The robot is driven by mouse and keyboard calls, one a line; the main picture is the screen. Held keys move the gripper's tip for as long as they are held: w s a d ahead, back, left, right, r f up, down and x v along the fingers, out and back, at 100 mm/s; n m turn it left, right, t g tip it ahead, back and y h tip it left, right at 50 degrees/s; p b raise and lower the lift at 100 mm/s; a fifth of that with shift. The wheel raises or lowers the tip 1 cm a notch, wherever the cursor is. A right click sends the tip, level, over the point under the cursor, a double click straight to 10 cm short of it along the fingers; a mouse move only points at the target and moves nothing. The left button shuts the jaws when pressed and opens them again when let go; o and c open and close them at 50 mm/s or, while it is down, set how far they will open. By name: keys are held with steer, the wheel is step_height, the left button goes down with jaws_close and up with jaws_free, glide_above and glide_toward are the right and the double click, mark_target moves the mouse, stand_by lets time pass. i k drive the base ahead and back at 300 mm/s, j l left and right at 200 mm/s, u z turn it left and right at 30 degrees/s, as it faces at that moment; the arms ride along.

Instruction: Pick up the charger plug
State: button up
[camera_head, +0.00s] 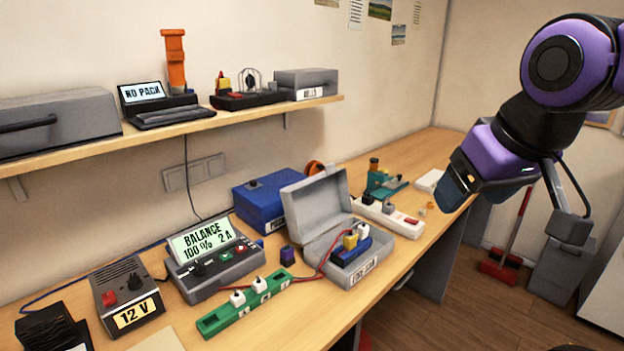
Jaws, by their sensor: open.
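No part is marked as the charger plug, and I cannot tell for sure which it is. Small plugs sit on the white power strip (404,222): a grey one (389,207) and a dark one (368,199). White plugs (238,298) stand on the green strip (222,318) at the front. A small dark purple block (288,255) stands on the bench beside the charger (215,262), whose screen reads "BALANCE 100% 2 A". My gripper (512,208) is open and empty, in the air at the right, apart from all of these.
An open grey case (312,212) holds a blue pack with yellow and white connectors; red wires run from it. A blue box (262,202), a 12 V supply (127,295) and a green stand (385,183) share the bench. A shelf (200,122) overhangs the back.

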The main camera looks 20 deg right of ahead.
mark_target(349, 239)
steer(key=i+l+u, duration=0.1)
steer(key=l, duration=0.25)
steer(key=i+l+u, duration=0.15)
steer(key=i+l, duration=0.15)
steer(key=i+l+u, duration=0.1)
steer(key=l, duration=0.35)
